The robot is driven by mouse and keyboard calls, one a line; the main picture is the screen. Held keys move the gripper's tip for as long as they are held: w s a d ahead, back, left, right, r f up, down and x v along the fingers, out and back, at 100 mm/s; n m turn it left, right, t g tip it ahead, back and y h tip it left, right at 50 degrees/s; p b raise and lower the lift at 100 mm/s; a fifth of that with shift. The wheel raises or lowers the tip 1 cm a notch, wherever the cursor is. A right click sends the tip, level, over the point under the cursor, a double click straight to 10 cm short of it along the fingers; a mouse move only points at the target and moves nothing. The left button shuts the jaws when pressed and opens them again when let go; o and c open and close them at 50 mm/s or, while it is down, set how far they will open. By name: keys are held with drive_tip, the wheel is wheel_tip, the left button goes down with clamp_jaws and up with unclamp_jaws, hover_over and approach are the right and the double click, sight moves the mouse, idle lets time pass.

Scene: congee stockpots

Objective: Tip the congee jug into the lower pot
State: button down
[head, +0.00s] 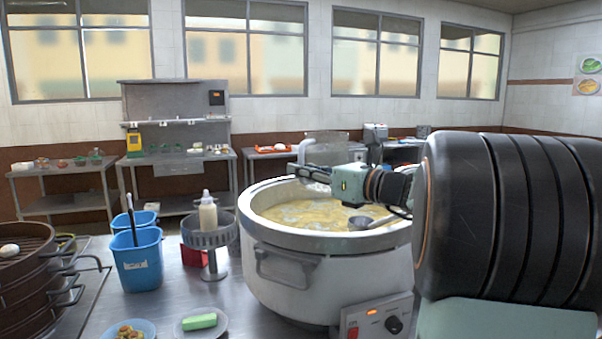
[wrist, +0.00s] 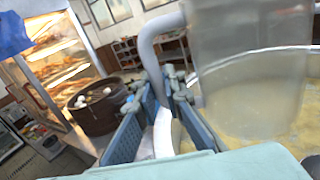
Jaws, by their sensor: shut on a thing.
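My gripper (head: 318,172) is shut on the pale handle (wrist: 152,45) of the clear jug (head: 325,150). The wrist view shows the handle between my two blue fingers (wrist: 158,105) and the see-through jug wall (wrist: 245,75) to the right. The jug is over the far side of the big white pot (head: 290,250), which holds yellowish congee (head: 310,213). The jug looks close to upright in the head view, and my gripper hides part of it. I cannot tell how much is in it. No stream shows. Only one large pot is in view.
A dark ladle (head: 368,222) rests in the pot. A control box (head: 377,320) is at its front. To the left are a bottle in a stand (head: 208,240), blue tubs (head: 138,262), a stacked steamer (head: 28,275) and plates (head: 200,325). My arm covers the right side.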

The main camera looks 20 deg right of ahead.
sight(302, 146)
drive_tip(key=shift+r, duration=0.2)
wheel_tip(302, 146, up, 5)
drive_tip(key=p, duration=0.4)
drive_tip(key=shift+r+p, duration=0.15)
drive_tip(key=shift+p, duration=0.2)
drive_tip(key=shift+a+f, duration=0.1)
drive_tip(key=shift+f, duration=0.1)
